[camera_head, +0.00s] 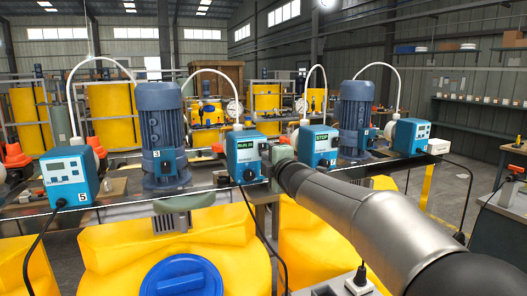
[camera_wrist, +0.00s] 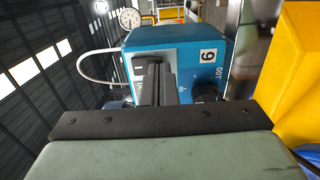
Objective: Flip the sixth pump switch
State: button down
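The pump labelled 6 (camera_wrist: 180,48) is a blue box that fills the middle of the wrist view. Its number plate and a dark round knob (camera_wrist: 206,98) show right of my fingers. My gripper (camera_wrist: 157,75) has its dark fingers close together at the pump's front, and they hide part of that face. In the head view my gripper (camera_head: 272,155) is at the right side of the middle blue pump (camera_head: 241,158), whose green display seems to read RUN. That pump's number is too small to read surely.
Pump 5 (camera_head: 72,178) stands at the left. A pump with a green STOP display (camera_head: 318,140) stands right of my gripper. Blue motors (camera_head: 160,130) stand between the pumps. Yellow tanks (camera_head: 180,250) are below, and hoses and black cables run around the pumps.

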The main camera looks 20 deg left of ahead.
jog(key=shift+w+a, duration=0.25)
jog(key=b+v, duration=0.2)
jog(key=v, duration=0.5)
dwell(0.5)
